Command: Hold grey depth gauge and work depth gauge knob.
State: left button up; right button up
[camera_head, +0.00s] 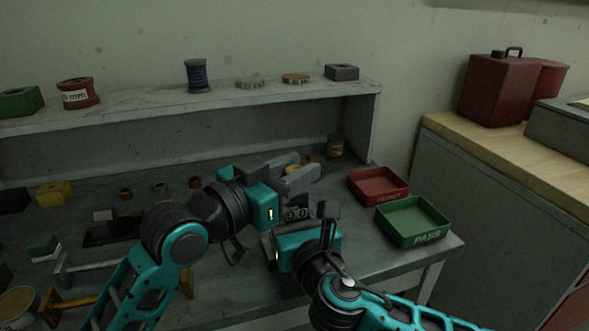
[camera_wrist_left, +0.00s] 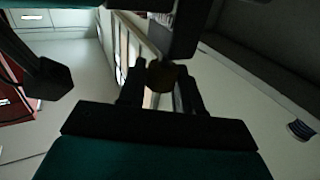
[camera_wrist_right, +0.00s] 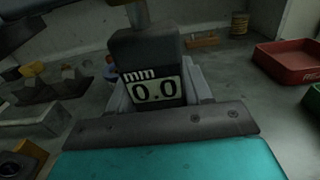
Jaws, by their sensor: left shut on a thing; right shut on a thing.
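The grey depth gauge (camera_wrist_right: 147,48) is between the fingers of my right gripper (camera_wrist_right: 157,100) in the right wrist view. Its display faces the camera and reads "mm 0.0". In the left wrist view a small brownish round part, seemingly the depth gauge knob (camera_wrist_left: 161,73), sits between the left fingertips. It is dark there, and a dark block lies just above it.
A red tray (camera_head: 378,186) and a green PASS tray (camera_head: 413,221) stand on the bench to the right. A shelf (camera_head: 200,107) with spools and small parts runs along the back. Several loose parts and tools lie on the bench at left.

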pick_arm(q)
jog(key=o, duration=0.9)
jog(key=shift+o, duration=0.2)
jog(key=v, duration=1.2)
pick_arm(e)
jog(key=o, duration=1.3)
